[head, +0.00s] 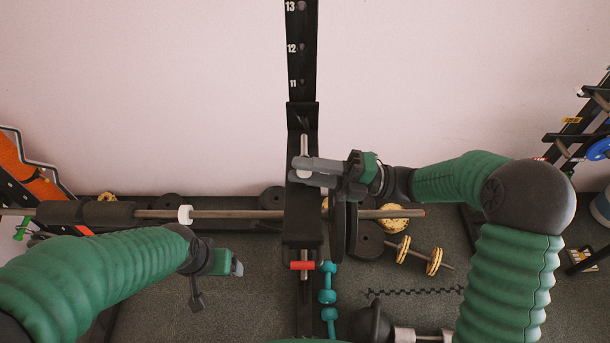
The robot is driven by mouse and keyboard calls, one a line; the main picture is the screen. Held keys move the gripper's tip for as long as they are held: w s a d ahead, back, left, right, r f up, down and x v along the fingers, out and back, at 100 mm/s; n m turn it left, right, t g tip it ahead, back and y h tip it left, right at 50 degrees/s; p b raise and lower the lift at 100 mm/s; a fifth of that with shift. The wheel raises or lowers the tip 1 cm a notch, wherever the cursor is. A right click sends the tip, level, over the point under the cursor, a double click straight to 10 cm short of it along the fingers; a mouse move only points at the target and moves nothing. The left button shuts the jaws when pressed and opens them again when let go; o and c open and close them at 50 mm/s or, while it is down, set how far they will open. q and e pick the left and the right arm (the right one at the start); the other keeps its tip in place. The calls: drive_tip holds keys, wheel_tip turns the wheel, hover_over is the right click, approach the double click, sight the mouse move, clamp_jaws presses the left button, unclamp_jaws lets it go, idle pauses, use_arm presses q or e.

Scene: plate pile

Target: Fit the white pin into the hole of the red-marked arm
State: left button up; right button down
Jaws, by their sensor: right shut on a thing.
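A black rack post (296,70) numbered 11 to 13 stands in the middle of the head view. A black arm (304,215) runs down from it, with a red mark (302,265) at its near end. A pale, whitish pin (304,148) stands out at the arm's upper part. My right gripper (297,170) reaches in from the right and is shut on this pin, its grey fingers lying across the arm. The fingers cover part of the pin, and I cannot make out the hole. My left gripper (238,267) is low and left of the arm, apart from it; its fingers hardly show.
A barbell (235,214) with a white collar (185,214) passes across at the arm. A dark plate (338,235) is just right of the arm, below my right gripper.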

sight(304, 150)
drive_tip(key=w, duration=0.2)
drive_tip(key=w+b, duration=0.1)
drive_tip(key=w, duration=0.1)
drive_tip(key=shift+a+f, duration=0.1)
drive_tip(key=shift+a, duration=0.15)
drive_tip(key=shift+w, duration=0.4)
drive_tip(key=shift+d, duration=0.1)
drive_tip(key=shift+r+b, duration=0.2)
drive_tip(key=shift+b, duration=0.35)
drive_tip(key=shift+b, duration=0.5)
idle(0.5)
